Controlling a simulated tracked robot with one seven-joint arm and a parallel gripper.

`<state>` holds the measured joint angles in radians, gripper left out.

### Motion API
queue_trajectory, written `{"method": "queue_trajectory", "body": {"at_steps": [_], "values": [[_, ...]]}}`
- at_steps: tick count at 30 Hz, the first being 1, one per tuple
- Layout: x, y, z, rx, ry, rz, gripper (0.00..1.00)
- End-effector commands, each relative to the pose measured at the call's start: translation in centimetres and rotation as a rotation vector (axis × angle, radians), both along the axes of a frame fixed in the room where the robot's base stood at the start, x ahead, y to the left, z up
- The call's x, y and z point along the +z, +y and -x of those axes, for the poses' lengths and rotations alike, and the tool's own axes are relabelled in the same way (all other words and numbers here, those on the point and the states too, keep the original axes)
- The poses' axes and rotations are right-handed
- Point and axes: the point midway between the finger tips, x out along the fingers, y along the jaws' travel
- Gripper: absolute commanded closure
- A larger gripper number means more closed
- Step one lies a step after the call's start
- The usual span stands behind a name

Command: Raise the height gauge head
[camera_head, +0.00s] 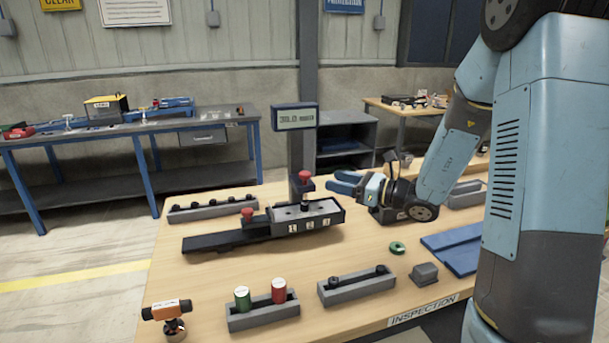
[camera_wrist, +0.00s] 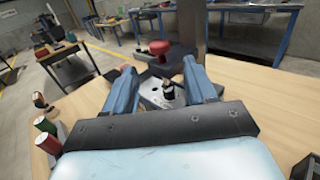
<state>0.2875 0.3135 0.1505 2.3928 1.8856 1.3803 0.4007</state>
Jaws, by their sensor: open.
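The height gauge has a dark column with a digital display (camera_head: 295,117) on top. Its head (camera_head: 301,184) is a small dark block on the column with a red knob (camera_head: 304,176). The head sits just above a grey block with numbered labels (camera_head: 306,216), where a small black part stands. My gripper (camera_head: 338,183) is open, just right of the head and at about its height. In the wrist view, the red knob (camera_wrist: 158,47) shows between and beyond the open fingertips (camera_wrist: 158,68). I cannot tell whether a finger touches the head.
A black slide with another red knob (camera_head: 247,214) extends left. Grey racks (camera_head: 213,208) stand behind and in front, one holding a green (camera_head: 242,298) and a red cylinder (camera_head: 279,290). A green ring (camera_head: 397,248) and blue mat (camera_head: 458,250) lie right.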

Motion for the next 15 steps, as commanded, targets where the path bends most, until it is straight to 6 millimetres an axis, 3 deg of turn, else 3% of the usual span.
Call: {"method": "queue_trajectory", "body": {"at_steps": [15], "values": [[0.0,7.6,-4.1,0.004,-0.001,0.0,0.44]]}}
